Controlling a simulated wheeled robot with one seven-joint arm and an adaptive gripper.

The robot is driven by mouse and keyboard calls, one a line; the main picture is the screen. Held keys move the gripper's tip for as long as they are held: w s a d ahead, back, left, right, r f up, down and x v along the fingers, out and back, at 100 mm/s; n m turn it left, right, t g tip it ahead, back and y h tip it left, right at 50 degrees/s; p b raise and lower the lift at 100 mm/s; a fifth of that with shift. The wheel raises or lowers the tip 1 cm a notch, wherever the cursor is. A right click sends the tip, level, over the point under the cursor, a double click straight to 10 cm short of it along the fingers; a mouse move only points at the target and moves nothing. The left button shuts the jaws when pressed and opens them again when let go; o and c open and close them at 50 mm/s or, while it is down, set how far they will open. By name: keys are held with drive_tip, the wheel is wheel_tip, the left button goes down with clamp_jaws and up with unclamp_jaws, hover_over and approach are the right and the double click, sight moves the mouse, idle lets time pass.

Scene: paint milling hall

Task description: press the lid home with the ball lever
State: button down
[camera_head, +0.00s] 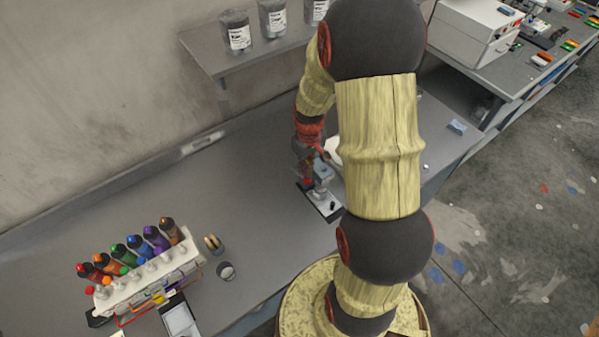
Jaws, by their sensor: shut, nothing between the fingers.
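A small grey press (322,190) with a light base plate stands on the grey bench, in the middle of the picture and partly behind my arm. A dark knob-like spot shows on its base plate. My gripper (312,158) is shut and points down at the upper part of the press, very close to it. I cannot tell whether it touches the press. The ball lever is not clear, since my gripper and arm cover that spot. The lid is too small or too hidden to make out.
Large jars (236,31) stand on a wall shelf (262,54). A white machine (474,30) stands at upper right.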

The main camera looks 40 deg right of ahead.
idle(0.4)
drive_tip(key=shift+r+p, duration=1.7)
drive_tip(key=shift+r, duration=0.85)
drive_tip(key=s+a+r+t+b, duration=0.1)
drive_tip(key=s+a+t+b, duration=0.1)
drive_tip(key=s+a+b, duration=0.4)
drive_tip(key=s+a+r+t+b, duration=0.2)
drive_tip(key=s+a+b, duration=0.4)
drive_tip(key=a+b, duration=0.8)
drive_tip(key=shift+s+a+n+t+b, duration=0.3)
drive_tip(key=shift+t+b, duration=0.5)
drive_tip(key=shift+b, duration=1.4)
